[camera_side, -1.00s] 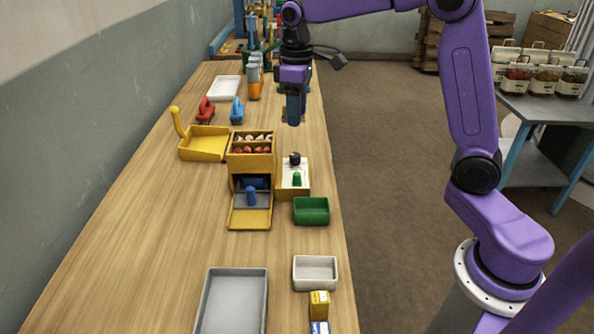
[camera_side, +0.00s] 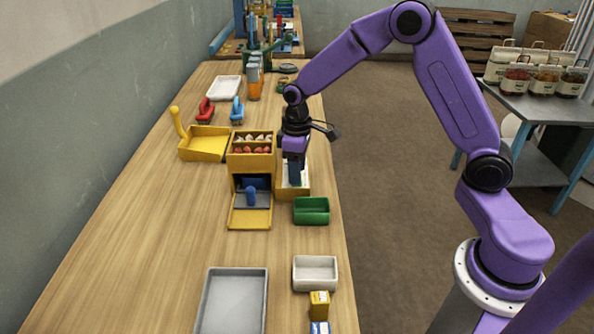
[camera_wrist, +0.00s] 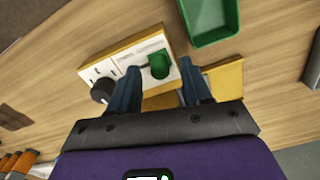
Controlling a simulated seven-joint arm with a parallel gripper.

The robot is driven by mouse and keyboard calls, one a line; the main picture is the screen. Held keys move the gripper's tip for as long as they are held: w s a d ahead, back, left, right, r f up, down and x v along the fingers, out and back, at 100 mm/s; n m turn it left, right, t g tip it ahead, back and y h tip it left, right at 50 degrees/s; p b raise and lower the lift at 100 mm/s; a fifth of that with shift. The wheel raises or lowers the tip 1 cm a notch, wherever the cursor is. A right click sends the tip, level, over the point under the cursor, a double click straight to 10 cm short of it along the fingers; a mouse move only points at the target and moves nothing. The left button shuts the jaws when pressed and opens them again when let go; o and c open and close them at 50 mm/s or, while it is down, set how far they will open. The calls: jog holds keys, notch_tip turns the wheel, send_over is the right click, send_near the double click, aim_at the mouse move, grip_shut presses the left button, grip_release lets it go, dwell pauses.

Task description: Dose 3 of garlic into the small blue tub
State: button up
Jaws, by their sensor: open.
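A yellow dispenser (camera_side: 252,165) stands mid-table. Its top bin holds white pieces that look like garlic (camera_side: 251,138) and reddish pieces (camera_side: 251,150). At its front are a grey-blue part with a blue knob (camera_side: 251,196) and a yellow tray (camera_side: 250,218). Beside it is a white control panel (camera_wrist: 126,65) with a black knob (camera_wrist: 103,90) and a green knob (camera_wrist: 159,66). My gripper (camera_side: 295,180) is open and low over the panel. In the wrist view its fingers (camera_wrist: 159,70) are on either side of the green knob; contact is unclear. I cannot clearly identify a small blue tub.
A green tub (camera_side: 311,211) stands in front of the panel, with a white tub (camera_side: 315,273) and small boxes (camera_side: 319,304) nearer. A grey tray (camera_side: 232,300) is front left. The table's left front is clear.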

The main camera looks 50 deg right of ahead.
jog(key=shift+f, duration=0.5)
grip_shut()
jog(key=shift+w+d+r, duration=0.1)
jog(key=shift+w+d, duration=1.5)
jog(key=shift+w, duration=0.05)
grip_release()
jog(key=shift+d, duration=0.1)
